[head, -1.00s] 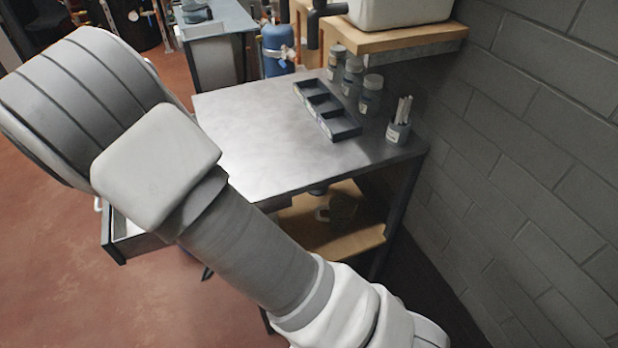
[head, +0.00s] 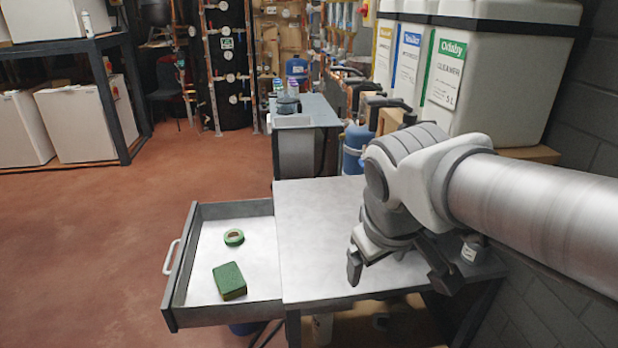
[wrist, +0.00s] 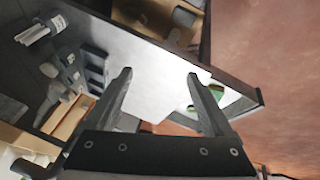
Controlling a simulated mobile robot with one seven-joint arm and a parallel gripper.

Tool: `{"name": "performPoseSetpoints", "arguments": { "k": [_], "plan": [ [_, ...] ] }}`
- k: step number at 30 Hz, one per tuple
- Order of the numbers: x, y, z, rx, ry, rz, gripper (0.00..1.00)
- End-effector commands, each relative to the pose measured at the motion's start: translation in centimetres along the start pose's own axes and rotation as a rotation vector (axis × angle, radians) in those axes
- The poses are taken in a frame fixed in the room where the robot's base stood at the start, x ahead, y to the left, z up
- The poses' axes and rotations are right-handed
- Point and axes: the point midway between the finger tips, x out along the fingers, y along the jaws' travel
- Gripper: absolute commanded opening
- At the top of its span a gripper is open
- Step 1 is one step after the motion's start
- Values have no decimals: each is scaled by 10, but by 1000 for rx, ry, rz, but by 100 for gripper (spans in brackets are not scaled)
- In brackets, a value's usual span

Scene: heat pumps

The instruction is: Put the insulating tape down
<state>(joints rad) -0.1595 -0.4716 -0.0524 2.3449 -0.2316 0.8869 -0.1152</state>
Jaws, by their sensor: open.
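A green roll of insulating tape (head: 234,237) lies flat in the open drawer (head: 187,262) at the left of the metal table. My gripper (head: 400,272) is open and empty, over the table top to the right of the drawer, apart from the tape. In the wrist view my gripper's two fingers (wrist: 159,75) stand wide apart with only bare table between them. That view shows part of the drawer (wrist: 246,107) beyond the right finger, with green in it; I cannot tell which item that is.
A green sponge-like block (head: 229,281) lies in the drawer nearer me. The table top (head: 318,230) is bare left of my gripper. Large white cleaner containers (head: 507,76) stand behind my arm. The wrist view shows a dark compartment tray (wrist: 95,72) and a cup of sticks (wrist: 33,34).

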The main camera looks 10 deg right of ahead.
Motion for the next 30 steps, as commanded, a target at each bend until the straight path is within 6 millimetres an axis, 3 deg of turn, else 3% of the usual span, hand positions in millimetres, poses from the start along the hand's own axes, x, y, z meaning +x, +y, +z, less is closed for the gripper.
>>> {"name": "performPoseSetpoints", "arguments": {
  "k": [3,9,23,30],
  "plan": [
    [-15,-9,27,168,50,-41,86],
    [-24,-23,49,331,96,-86,86],
    [-27,-26,52,365,104,-97,86],
    [-56,-18,41,363,104,-97,86]
  ]
}}
